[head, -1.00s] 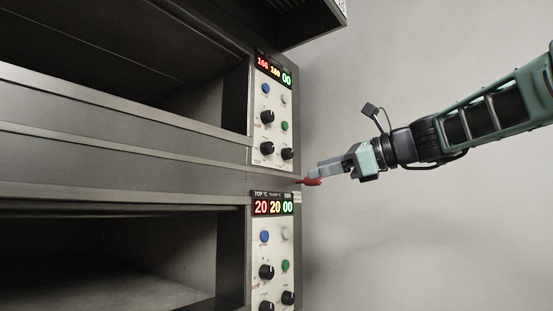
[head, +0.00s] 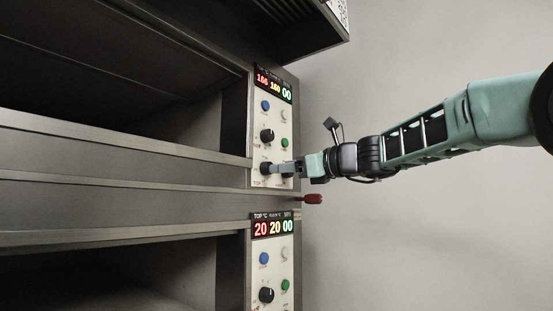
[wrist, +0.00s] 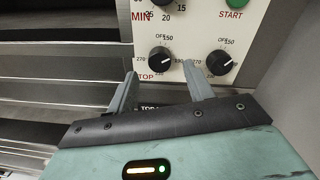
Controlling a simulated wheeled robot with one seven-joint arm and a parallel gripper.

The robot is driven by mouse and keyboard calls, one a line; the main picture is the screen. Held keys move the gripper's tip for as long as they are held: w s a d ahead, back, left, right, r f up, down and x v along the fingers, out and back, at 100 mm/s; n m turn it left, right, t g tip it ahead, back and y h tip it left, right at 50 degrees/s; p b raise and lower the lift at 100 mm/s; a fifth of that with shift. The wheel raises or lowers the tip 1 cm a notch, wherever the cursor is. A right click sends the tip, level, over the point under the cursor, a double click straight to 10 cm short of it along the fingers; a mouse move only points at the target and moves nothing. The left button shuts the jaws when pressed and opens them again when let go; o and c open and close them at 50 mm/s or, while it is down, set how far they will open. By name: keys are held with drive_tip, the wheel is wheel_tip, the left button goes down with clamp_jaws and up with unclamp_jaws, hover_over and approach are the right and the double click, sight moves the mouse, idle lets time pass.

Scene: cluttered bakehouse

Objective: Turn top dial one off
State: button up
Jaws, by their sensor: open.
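The upper oven panel (head: 284,110) shows 166, 160 and 00. Its black TOP dial is the lower left one in the wrist view (wrist: 162,60), with OFF printed above it. I cannot read its exact setting. In the head view the TOP dial (head: 266,168) is just left of my fingertips. My gripper (head: 279,168) is open and empty. In the wrist view its two fingers (wrist: 160,78) are spread just below and to either side of the TOP dial. Contact cannot be told. The right fingertip is between this dial and the neighbouring dial (wrist: 220,62).
A timer dial (head: 267,135) and a green START button (head: 284,142) are above. A red handle (head: 308,199) sticks out below my gripper. The lower panel (head: 273,262) shows 20, 20 and 00. Space right of the oven is clear up to the wall.

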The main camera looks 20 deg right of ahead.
sight(267, 168)
drive_tip(key=shift+p+x, duration=0.5)
drive_tip(key=shift+x, duration=1.25)
drive_tip(key=c, duration=1)
drive_tip(key=shift+f+n+b, duration=0.1)
drive_tip(key=shift+n+b, duration=0.2)
drive_tip(key=shift+b, duration=0.1)
drive_tip(key=shift+n+b, duration=4.8)
drive_tip(key=shift+n, duration=0.7)
